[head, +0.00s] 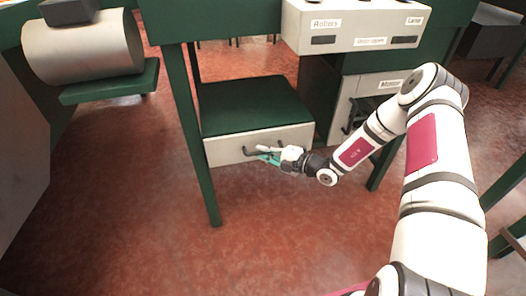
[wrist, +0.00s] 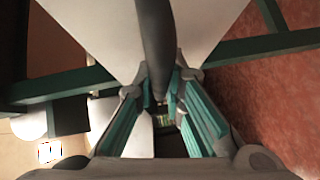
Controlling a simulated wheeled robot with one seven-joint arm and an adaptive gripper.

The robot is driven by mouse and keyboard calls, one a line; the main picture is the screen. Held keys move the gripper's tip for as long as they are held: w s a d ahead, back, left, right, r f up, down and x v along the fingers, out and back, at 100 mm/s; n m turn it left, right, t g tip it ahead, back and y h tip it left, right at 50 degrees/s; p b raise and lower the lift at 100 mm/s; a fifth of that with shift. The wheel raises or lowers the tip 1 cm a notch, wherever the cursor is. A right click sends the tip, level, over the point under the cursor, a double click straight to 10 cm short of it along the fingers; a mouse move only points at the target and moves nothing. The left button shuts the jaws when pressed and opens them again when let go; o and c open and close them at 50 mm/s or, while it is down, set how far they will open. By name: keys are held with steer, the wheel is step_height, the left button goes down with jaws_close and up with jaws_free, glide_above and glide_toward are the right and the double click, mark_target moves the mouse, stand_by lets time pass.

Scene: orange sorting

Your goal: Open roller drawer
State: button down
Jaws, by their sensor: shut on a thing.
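A pale-fronted drawer (head: 230,149) sits low under the green bench at the left, with a dark bar handle (head: 246,152) on its front. No label shows on this front. My gripper (head: 266,154), with teal finger pads, is at the right part of the handle. In the wrist view the handle (wrist: 156,45) runs as a dark bar down between the fingers of my gripper (wrist: 162,92), which are shut on it. My fingers hide part of the handle. The drawer's green top stands below the bench top; how far the drawer is out is hard to tell.
A control box (head: 355,27) labelled "Rollers" and "Lane" is above. Another drawer (head: 378,88) with a partly readable label is at the right, behind my arm. A green bench leg (head: 192,130) stands left of the drawer. The red floor (head: 265,225) in front is clear.

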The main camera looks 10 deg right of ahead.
steer(key=s+p, duration=0.9)
steer(key=s, duration=1.4)
steer(key=shift+s, duration=0.35)
steer(key=c, duration=1.7)
jaws_free()
steer(key=shift+o, duration=0.2)
steer(key=shift+d, duration=0.1)
steer(key=v, duration=1.2)
